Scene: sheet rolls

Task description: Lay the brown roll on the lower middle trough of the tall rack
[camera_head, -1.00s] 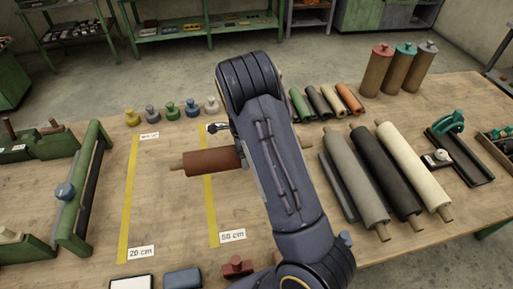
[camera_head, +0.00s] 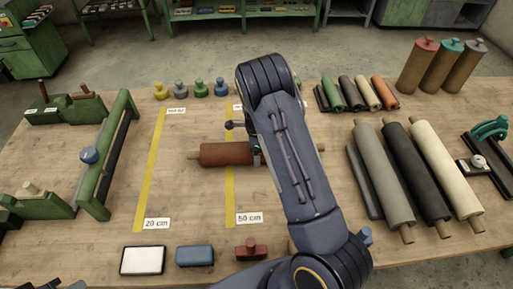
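The reddish-brown roll (camera_head: 225,153) lies crosswise over the yellow 50 cm line in the middle of the table. Its thin left core end sticks out, and its right part is behind my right arm. My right gripper is mostly hidden behind its own forearm; a small part (camera_head: 257,155) shows beside the roll. I cannot tell whether its fingers grip the roll, or whether the roll touches the table. A green rack (camera_head: 108,155) with a raised slanting rail and a blue knob stands at the left; its troughs are not clear. My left gripper is out of view.
Grey, black and cream rolls (camera_head: 432,165) lie at the right. Several small rolls (camera_head: 358,92) and upright brown rolls (camera_head: 420,65) are behind them. Several knobbed weights (camera_head: 200,88) line the back. A white pad (camera_head: 142,261) and blue block (camera_head: 195,256) lie in front. Table is clear around the 20 cm line.

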